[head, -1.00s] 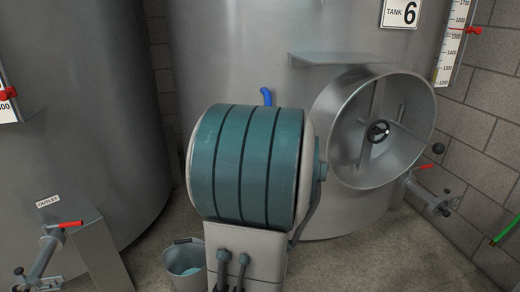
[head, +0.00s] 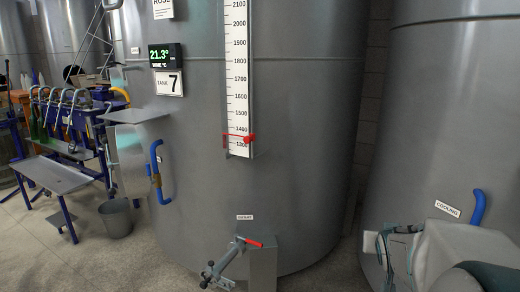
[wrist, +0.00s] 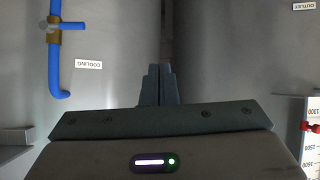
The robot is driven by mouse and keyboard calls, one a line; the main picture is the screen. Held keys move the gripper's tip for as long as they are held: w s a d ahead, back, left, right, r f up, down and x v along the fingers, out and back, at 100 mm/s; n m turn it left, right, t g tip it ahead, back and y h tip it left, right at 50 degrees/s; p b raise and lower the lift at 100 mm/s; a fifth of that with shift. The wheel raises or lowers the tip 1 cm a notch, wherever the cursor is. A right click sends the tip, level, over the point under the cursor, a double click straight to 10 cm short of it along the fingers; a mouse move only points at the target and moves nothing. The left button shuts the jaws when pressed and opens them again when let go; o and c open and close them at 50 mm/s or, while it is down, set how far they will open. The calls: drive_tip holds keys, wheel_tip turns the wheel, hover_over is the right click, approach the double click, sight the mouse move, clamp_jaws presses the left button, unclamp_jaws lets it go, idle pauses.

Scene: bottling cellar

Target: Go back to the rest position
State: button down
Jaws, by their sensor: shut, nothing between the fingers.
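My gripper (wrist: 158,85) shows in the wrist view, its two grey fingers together with nothing between them. It points at bare grey tank walls, and no object touches the fingertips. In the head view, part of my arm shows at the lower right corner in front of a tank; I cannot make out the fingertips there.
Tank 7 (head: 310,130) fills the middle, with its level scale (head: 236,80) and a red-handled outlet valve (head: 232,262) jutting out low. Another tank (head: 450,110) stands right, close behind my arm. A filling bench (head: 58,178) and grey bucket (head: 116,218) stand left. Floor at lower left is clear.

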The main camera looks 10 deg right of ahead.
drive_tip(key=s+a+r+n+g+y+p, duration=0.1)
drive_tip(key=s+a+r+g+y+p, duration=0.1)
drive_tip(key=a, duration=0.6)
drive_tip(key=s+a+r+n+g+y+p, duration=0.2)
drive_tip(key=s+a+r+p, duration=0.1)
drive_tip(key=s+a+p, duration=0.2)
drive_tip(key=s+a+r+n+g+y+p, duration=0.2)
drive_tip(key=s+a, duration=0.4)
drive_tip(key=a, duration=0.5)
drive_tip(key=shift+s+a+r+g+p, duration=0.2)
drive_tip(key=shift+r+g+p, duration=0.1)
drive_tip(key=shift+r+p, duration=0.65)
drive_tip(key=shift+f, duration=0.2)
